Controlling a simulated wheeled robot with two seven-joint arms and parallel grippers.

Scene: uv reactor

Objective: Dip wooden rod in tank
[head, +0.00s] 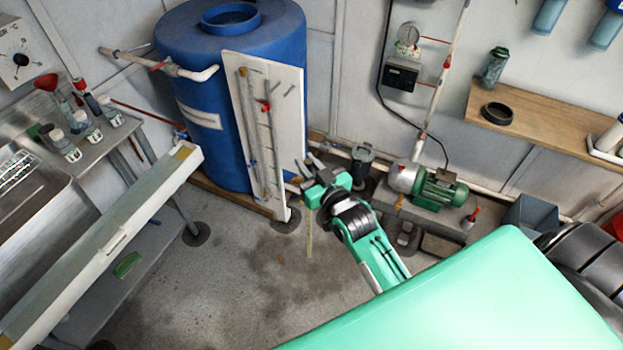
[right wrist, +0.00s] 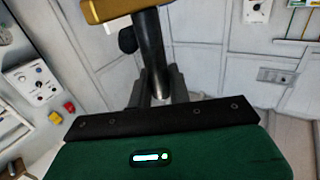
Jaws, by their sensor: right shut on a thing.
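The blue tank (head: 240,50) stands upright against the back wall, with a raised round opening (head: 231,17) on top. My right gripper (head: 308,168) is in front of the tank, right of the leaning white board, well below the tank's top. In the right wrist view it is shut on a dark grey cylindrical piece (right wrist: 150,50) with a tan block (right wrist: 107,8) at its end. A thin tan rod (head: 309,236) hangs below the gripper in the head view; I cannot tell how it joins the held piece. My left gripper is not in view.
The white board (head: 290,130) leans on the tank's front and carries long tools. A pipe (head: 190,72) leaves the tank's left side. A green pump (head: 437,190) stands at right. A long white trough (head: 115,235) is at left.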

